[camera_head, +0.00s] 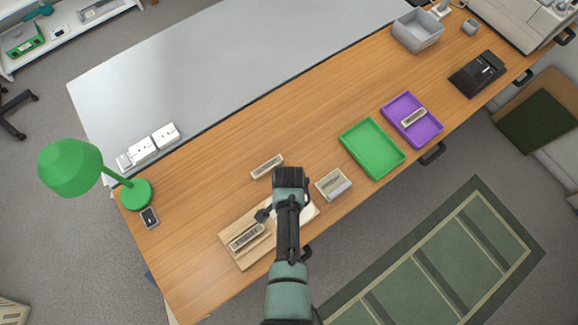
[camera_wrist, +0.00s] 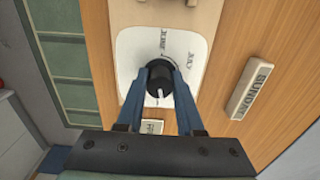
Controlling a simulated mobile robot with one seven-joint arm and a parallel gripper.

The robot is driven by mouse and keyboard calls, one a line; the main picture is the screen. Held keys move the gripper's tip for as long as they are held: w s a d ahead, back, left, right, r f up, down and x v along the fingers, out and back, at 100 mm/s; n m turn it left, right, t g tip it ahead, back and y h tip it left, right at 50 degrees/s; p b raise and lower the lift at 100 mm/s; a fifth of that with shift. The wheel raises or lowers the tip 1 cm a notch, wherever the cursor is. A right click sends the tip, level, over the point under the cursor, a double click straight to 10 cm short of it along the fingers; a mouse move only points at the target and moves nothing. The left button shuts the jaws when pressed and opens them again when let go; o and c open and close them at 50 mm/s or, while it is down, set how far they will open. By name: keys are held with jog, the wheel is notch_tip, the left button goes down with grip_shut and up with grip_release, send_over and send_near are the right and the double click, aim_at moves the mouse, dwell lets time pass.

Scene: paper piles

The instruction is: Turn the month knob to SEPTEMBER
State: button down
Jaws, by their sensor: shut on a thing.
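The month knob (camera_wrist: 160,84) is a black round knob with a white pointer mark, on a white dial plate (camera_wrist: 128,50) in the wrist view. The mark points toward the bottom of that picture. Small month words stand on the plate; one looks like JULY, the others are hard to read. My gripper (camera_wrist: 160,78) has its two blue fingers closed on either side of the knob. In the head view my arm covers the knob, and only part of the white plate (camera_head: 310,212) shows beside it on the wooden board (camera_head: 228,232).
A SUNDAY block (camera_wrist: 250,88) lies on the desk beside the board; it also shows in the head view (camera_head: 267,166). A small box (camera_head: 336,187), a green tray (camera_head: 372,148) and a purple tray (camera_head: 427,128) stand to the right. A green lamp (camera_head: 70,167) stands left.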

jog(key=shift+w+m, duration=0.1)
jog(key=shift+m, duration=1.5)
jog(key=c, duration=0.5)
grip_release()
jog(key=shift+c, duration=0.2)
notch_tip(320, 180, up, 13)
jog(key=p, duration=0.1)
